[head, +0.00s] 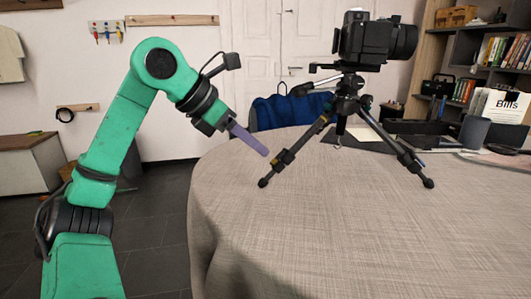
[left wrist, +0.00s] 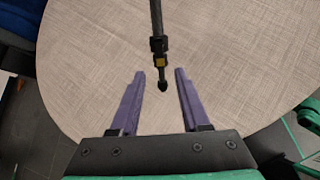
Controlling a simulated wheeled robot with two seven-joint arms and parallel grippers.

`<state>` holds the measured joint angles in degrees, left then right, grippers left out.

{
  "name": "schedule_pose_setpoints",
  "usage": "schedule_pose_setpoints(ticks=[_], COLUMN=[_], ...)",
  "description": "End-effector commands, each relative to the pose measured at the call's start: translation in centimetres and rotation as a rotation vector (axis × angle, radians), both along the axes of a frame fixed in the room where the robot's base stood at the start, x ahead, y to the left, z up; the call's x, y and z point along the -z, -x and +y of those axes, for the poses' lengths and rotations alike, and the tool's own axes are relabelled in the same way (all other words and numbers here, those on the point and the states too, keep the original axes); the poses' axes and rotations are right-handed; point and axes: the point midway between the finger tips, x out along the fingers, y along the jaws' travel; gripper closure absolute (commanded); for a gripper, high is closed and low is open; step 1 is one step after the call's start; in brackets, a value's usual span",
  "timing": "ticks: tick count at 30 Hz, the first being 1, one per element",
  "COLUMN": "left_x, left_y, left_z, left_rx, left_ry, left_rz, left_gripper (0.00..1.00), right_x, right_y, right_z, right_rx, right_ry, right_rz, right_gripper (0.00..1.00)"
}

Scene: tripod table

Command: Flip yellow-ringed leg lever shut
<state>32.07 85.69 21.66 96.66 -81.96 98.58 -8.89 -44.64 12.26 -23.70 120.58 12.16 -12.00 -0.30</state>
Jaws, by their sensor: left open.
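A black tripod (head: 350,100) stands on the round table with its legs spread. Its left leg ends in a dark foot (head: 263,183), with a dark clamp (head: 285,158) a little above it. In the left wrist view this leg's clamp (left wrist: 158,45) has a small yellow part (left wrist: 160,62) just above the foot (left wrist: 163,86). Whether its lever is open or shut is too small to tell. My left gripper (head: 265,153) is open and empty, its purple fingers pointing at the lower leg. In the wrist view the fingertips (left wrist: 160,73) lie either side of the leg's end. My right gripper is not in view.
A camera (head: 375,38) sits on the tripod. The round table (head: 350,240) is bare in front. A blue chair (head: 285,110) is behind the table.

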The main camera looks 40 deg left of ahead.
Motion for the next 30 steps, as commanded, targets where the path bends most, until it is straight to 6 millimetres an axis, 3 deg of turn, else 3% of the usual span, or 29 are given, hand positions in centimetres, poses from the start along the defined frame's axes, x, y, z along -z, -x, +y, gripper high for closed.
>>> schedule_pose_setpoints(ticks=[3, 9, 14, 30], left_x=[-3.0, -6.1, -6.7, -6.6], left_y=[2.6, 5.7, 6.5, 6.5], left_z=[0.7, 1.6, 1.8, 1.8], left_rx=[-0.001, -0.002, 0.0, 0.001], left_ry=[-0.001, 0.0, 0.0, 0.001], left_rz=[-0.007, -0.003, -0.001, -0.001], left_gripper=[0.54, 0.54, 0.54, 0.54], right_x=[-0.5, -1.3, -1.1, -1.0], right_y=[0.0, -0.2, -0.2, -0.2], right_z=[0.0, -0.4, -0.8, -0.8], right_rx=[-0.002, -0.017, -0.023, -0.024], right_ry=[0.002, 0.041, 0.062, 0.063], right_rz=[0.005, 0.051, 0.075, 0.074], right_gripper=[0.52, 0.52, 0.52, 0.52])
